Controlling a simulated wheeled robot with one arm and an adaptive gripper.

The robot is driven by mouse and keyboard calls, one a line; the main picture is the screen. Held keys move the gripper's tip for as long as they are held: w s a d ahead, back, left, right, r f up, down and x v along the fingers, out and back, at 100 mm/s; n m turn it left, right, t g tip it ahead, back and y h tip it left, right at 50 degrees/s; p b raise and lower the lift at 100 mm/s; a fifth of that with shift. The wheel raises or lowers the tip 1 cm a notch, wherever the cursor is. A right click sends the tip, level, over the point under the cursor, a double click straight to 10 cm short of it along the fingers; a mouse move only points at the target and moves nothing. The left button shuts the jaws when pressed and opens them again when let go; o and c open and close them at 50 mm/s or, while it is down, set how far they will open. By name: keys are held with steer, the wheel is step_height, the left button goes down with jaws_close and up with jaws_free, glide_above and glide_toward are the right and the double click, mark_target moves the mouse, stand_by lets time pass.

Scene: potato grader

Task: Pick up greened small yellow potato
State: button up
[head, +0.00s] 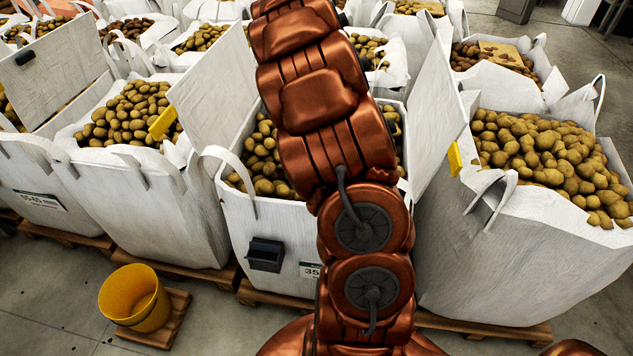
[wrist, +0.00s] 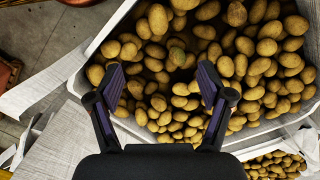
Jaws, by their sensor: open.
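In the wrist view my gripper (wrist: 161,78) is open, its two dark fingers spread wide above a white bag (wrist: 48,88) full of yellow potatoes. A potato with a greener skin (wrist: 177,56) lies among the others, a little beyond the fingertips and between their lines. It looks greenish, but the small picture leaves its exact tint uncertain. Nothing is held between the fingers. In the head view my arm covers the middle of the picture and my gripper cannot be seen there.
White bags of potatoes stand close together on pallets, with one on the right (head: 500,250) and one on the left (head: 150,215). Upright white panels rise beside several bags. A yellow bucket (head: 135,298) stands on a small wooden board at the lower left. Grey floor shows in front.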

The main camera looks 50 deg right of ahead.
steer(key=w+d+f+m+b, duration=0.1)
steer(key=d+f, duration=0.2)
steer(key=f, duration=0.1)
steer(key=w+d+f+m+b, duration=0.1)
steer(key=d+f, duration=0.2)
steer(key=f, duration=0.1)
steer(key=w+d+f+m+t+y+b, duration=0.1)
steer(key=d+f+m, duration=0.1)
steer(key=d+f, duration=0.1)
steer(key=shift+d+f+b, duration=0.3)
steer(key=shift+f, duration=0.3)
steer(key=shift+s+a+f+p, duration=0.1)
steer(key=shift+a+f+p, duration=0.2)
steer(key=shift+f, duration=0.95)
steer(key=shift+w+a+f+p, duration=0.1)
steer(key=shift+a+f+p, duration=0.2)
steer(key=shift+f, duration=0.95)
steer(key=shift+s+a+f+p, duration=0.15)
steer(key=shift+f+p, duration=0.2)
steer(key=shift+f, duration=0.9)
steer(key=shift+c, duration=0.4)
steer(key=c, duration=1.1)
steer(key=shift+c, duration=0.2)
step_height(320, 180, up, 17)
steer(key=shift+f+b, duration=0.1)
steer(key=shift+b, duration=1.1)
steer(key=shift+r, duration=0.6)
